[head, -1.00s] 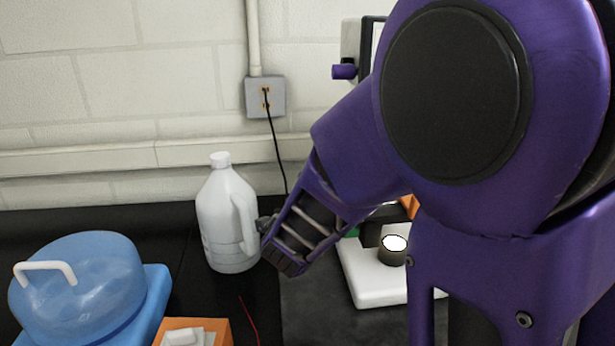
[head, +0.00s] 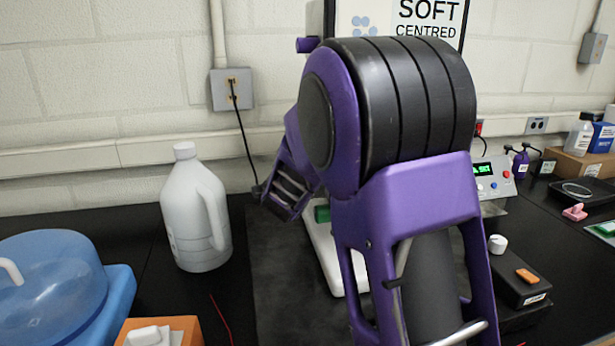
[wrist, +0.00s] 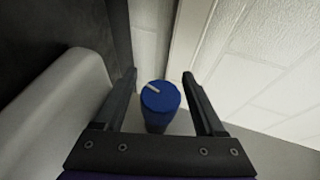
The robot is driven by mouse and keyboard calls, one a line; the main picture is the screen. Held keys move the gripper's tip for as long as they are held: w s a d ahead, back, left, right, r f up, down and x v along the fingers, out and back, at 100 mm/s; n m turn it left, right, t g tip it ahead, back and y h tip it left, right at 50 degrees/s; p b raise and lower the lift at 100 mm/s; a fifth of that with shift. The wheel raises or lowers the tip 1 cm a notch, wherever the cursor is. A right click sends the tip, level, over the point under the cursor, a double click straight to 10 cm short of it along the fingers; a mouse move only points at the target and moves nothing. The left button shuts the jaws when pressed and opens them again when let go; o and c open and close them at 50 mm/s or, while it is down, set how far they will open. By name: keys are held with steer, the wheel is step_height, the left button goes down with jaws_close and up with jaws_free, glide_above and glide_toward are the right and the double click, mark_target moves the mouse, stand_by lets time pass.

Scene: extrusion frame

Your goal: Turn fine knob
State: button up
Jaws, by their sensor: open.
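The fine knob (wrist: 160,100) shows in the wrist view as a blue cylinder with a short white mark on its end face. My gripper (wrist: 162,76) is open, with one finger on each side of the knob. The fingers look apart from it, though the left gap is narrow. In the head view my purple arm covers most of the white-based instrument (head: 327,262). The fine knob and my fingertips cannot be made out there.
A pale rounded body (wrist: 60,115) lies left of my fingers in the wrist view. In the head view a white jug (head: 193,215) stands left of my arm. A blue container (head: 50,280) and an orange box (head: 185,325) are at front left. A black box (head: 520,280) is at right.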

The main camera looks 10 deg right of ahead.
jaws_close()
steer(key=shift+f+t+b, duration=0.2)
steer(key=shift+t+b, duration=0.1)
steer(key=shift+b, duration=0.75)
steer(key=t+h+b, duration=0.1)
steer(key=b, duration=0.2)
steer(key=shift+r+m, duration=0.15)
steer(key=shift+m, duration=0.25)
steer(key=shift+r+m+t, duration=0.4)
steer(key=shift+r+t, duration=0.1)
steer(key=shift+t, duration=0.7)
steer(key=shift+r+m+t+h, duration=0.25)
steer(key=shift+m+t+h, duration=0.15)
steer(key=shift+t+h, duration=0.2)
steer(key=shift+r+m+t+h, duration=0.2)
steer(key=shift+m+t+h, duration=0.2)
steer(key=shift+t+h, duration=0.15)
steer(key=shift+s+r, duration=0.1)
